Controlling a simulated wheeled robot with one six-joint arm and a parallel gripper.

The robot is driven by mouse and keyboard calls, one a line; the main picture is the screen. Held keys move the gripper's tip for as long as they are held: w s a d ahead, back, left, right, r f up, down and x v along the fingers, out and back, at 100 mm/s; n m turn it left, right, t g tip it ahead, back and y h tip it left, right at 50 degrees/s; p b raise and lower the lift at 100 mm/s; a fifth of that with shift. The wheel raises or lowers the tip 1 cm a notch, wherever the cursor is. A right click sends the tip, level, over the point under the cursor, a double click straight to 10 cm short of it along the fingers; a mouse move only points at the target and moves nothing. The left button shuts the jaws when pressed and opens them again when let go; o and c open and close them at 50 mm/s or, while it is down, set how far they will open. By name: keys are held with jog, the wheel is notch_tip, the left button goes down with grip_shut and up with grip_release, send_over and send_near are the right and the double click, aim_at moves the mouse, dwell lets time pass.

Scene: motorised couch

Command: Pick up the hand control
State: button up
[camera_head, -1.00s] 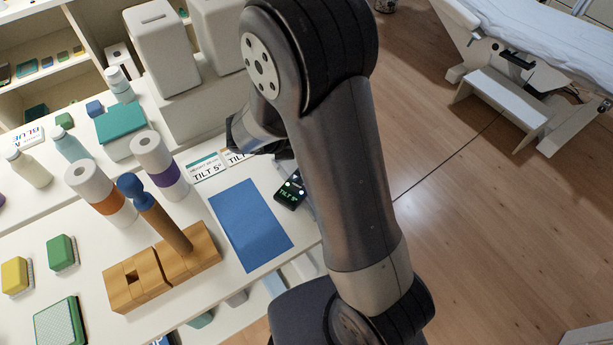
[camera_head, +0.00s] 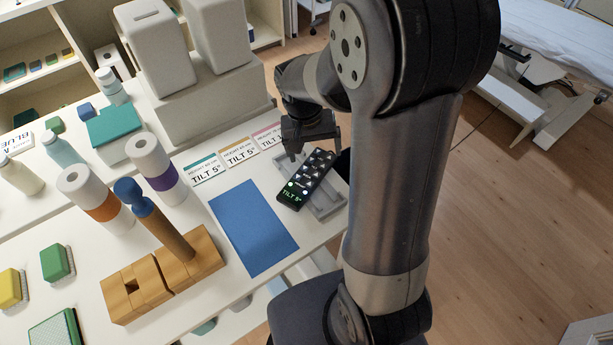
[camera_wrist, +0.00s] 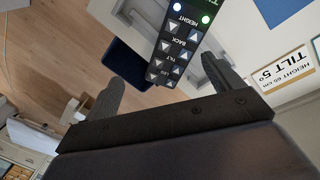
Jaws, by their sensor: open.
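The hand control (camera_head: 305,180) is a slim black remote with rows of arrow buttons and a green display reading TILT 5°. It lies on a grey tray (camera_head: 331,209) near the right edge of the white table. My gripper (camera_head: 314,152) is open and empty at the remote's far end. In the wrist view the remote (camera_wrist: 180,45) shows ahead between the two spread fingers (camera_wrist: 164,75), with its HEIGHT, BACK, TILT and LEG labels visible. Gaps show between the remote and both fingers. How high the fingers are above it is hard to tell.
A blue mat (camera_head: 252,228) and a wooden block stand with a blue-topped peg (camera_head: 165,222) lie left of the remote. Height and tilt cards (camera_head: 240,151) lie behind. Beige boxes (camera_head: 155,50) stand at the back left. The table edge is close on the right.

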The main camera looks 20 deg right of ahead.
aim_at(308, 175)
jog(key=shift+w+a+f+m+y+p, duration=0.1)
jog(key=shift+a+f+m+y+p, duration=0.15)
jog(key=shift+f+m, duration=1.15)
jog(key=shift+w+a+f+m+y+p, duration=0.1)
jog(key=shift+a+f+m+y+p, duration=0.2)
jog(key=shift+f+m, duration=1.15)
jog(key=shift+a+f+m+y+p, duration=0.1)
jog(key=shift+f+m+y, duration=0.45)
jog(key=shift+f, duration=1.45)
jog(key=c, duration=1.2)
